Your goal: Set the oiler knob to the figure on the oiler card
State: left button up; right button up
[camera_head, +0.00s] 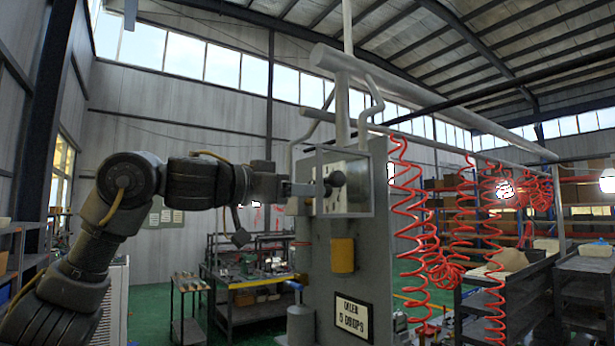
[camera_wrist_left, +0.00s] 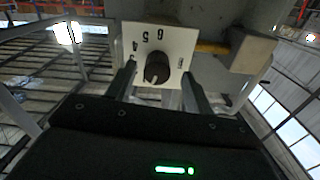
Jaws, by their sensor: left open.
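The oiler card (camera_head: 353,318) is a white card with a dark border low on the grey panel. It reads "OILER 5 DROPS". The oiler knob (camera_head: 335,180) is a dark round knob at the front of a framed box high on the panel. In the left wrist view the knob (camera_wrist_left: 157,68) sits on a white dial plate (camera_wrist_left: 178,38) with figures including 4, 5 and 6. My left gripper (camera_head: 311,188) reaches it from the left. Its open fingers (camera_wrist_left: 158,72) stand on either side of the knob; contact is unclear. The knob's exact setting is too small to tell.
The grey panel (camera_head: 320,262) carries a yellow cylinder (camera_head: 342,255) below the box. Red coiled hoses (camera_head: 408,200) hang at its right. A workbench (camera_head: 245,310) stands behind at the left, and dark shelving carts (camera_head: 585,285) stand at the right.

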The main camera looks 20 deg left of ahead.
pick_arm(q)
jog(key=shift+w+d, duration=0.35)
jog(key=shift+d, duration=0.1)
jog(key=shift+d+r, duration=0.1)
jog(key=c, duration=1)
jog(key=shift+o, duration=0.2)
pick_arm(e)
jog(key=shift+s+r, duration=0.4)
jog(key=shift+r, duration=0.1)
pick_arm(q)
jog(key=shift+m, duration=0.3)
jog(key=shift+w+m, duration=0.1)
jog(key=shift+m, duration=12.9)
pick_arm(e)
jog(key=shift+w, duration=0.1)
pick_arm(q)
jog(key=shift+f, duration=0.2)
